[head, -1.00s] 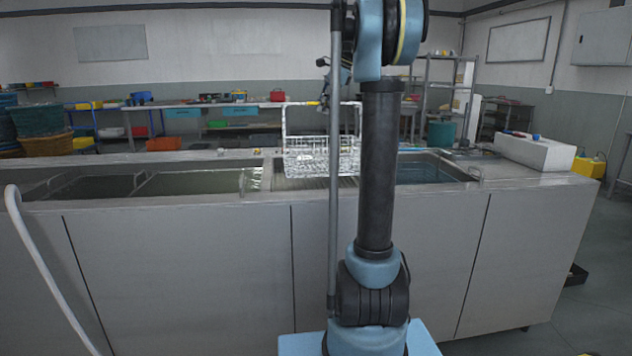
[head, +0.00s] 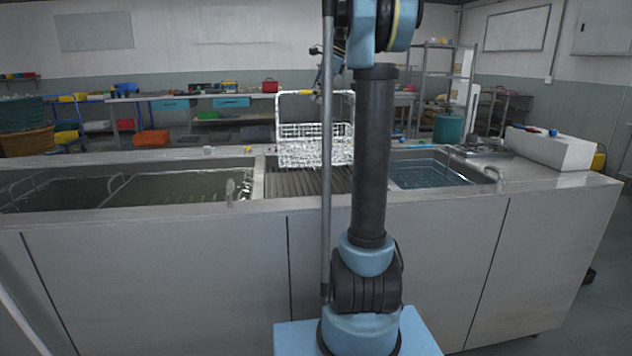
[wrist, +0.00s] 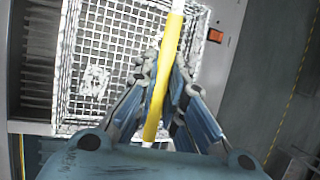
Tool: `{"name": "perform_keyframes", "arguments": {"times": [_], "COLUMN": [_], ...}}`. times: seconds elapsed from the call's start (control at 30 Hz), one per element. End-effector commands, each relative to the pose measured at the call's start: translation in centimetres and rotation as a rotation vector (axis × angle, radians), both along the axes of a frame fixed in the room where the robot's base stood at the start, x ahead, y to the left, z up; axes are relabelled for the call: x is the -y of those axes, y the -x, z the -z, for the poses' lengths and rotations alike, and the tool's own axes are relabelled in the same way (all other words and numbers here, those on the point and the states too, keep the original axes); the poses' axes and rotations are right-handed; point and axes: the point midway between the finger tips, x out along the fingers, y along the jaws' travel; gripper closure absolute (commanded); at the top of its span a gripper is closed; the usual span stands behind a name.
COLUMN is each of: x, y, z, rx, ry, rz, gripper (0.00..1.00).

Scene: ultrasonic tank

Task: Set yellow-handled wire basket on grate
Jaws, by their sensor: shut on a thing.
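The wire basket (head: 300,147) hangs from its tall handle frame over the middle bay of the sink counter in the head view. It also shows in the wrist view (wrist: 110,60), below my gripper. My gripper (wrist: 165,68) is shut on its yellow handle (wrist: 170,55), which runs between the fingers. In the head view the gripper is small and partly behind my arm. The slatted grate (head: 292,184) lies below and in front of the basket; my arm hides part of it. I cannot tell whether the basket bottom touches the grate.
A liquid-filled tank (head: 160,185) lies left of the grate, and a smaller water basin (head: 425,173) lies right of it. A white box (head: 550,148) stands on the counter's right end. A small tap-like fitting (head: 230,192) stands near the front edge at left.

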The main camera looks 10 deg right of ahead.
Motion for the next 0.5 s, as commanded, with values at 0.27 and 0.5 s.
{"name": "perform_keyframes", "arguments": {"times": [0.27,0.5], "x": [-0.6,-0.7], "y": [0.0,0.0], "z": [3.2,5.6], "rx": [0.001,0.001], "ry": [-0.001,-0.001], "rz": [-0.006,-0.009], "gripper": [1.00,1.00]}}
